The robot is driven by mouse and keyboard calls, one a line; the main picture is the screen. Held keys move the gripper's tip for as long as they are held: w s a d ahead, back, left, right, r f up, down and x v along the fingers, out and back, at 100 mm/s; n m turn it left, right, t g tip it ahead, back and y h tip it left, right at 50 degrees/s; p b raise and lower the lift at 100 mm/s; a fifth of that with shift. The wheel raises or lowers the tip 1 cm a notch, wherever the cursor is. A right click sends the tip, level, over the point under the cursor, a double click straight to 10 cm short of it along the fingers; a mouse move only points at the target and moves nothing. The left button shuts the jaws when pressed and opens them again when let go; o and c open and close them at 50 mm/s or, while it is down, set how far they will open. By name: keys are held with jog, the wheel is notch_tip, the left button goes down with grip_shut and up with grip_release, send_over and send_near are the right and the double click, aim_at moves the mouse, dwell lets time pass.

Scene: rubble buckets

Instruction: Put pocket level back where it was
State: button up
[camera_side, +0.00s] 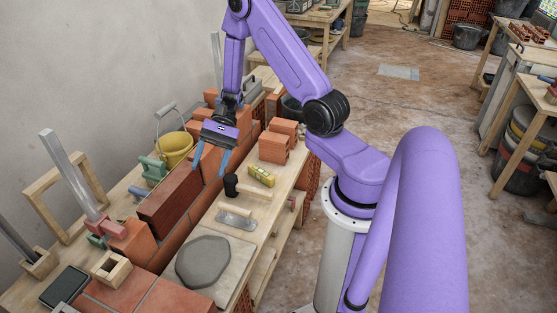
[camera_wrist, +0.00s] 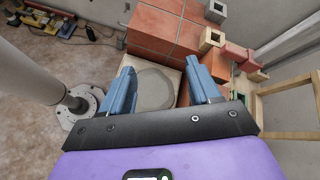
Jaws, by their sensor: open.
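The pocket level (camera_side: 261,175), a small yellow block, lies on the wooden bench in the side view, between the trowel and a stack of orange bricks. It does not show in the wrist view. My gripper (camera_side: 209,168) is open, with its two blue fingers apart and nothing between them. It hangs over the brick row, to the left of the level and apart from it. In the wrist view my gripper (camera_wrist: 160,66) shows both fingers spread, with the grey mortar patch visible beyond them.
The mortar patch (camera_side: 203,262) sits on a board in front. Orange bricks (camera_side: 274,148) stand behind the level. A yellow bucket (camera_side: 176,149) and a dark red block (camera_side: 171,204) stand left.

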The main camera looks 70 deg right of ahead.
jog(key=s+a+r+n+h, duration=0.2)
jog(key=s+r+n+h, duration=0.1)
jog(key=s+n, duration=0.4)
jog(key=s+a+r+n+h, duration=0.2)
jog(key=s+r+n+h, duration=0.2)
jog(key=s+n, duration=0.3)
jog(key=s+a+r+n+t+h, duration=0.1)
jog(key=s+a+r+n+h, duration=0.1)
jog(key=s+r+n+h, duration=0.2)
jog(key=shift+s+a+r+n, duration=0.5)
jog(key=shift+s+n, duration=1.1)
jog(key=shift+n, duration=1.6)
jog(key=shift+d+r, duration=0.1)
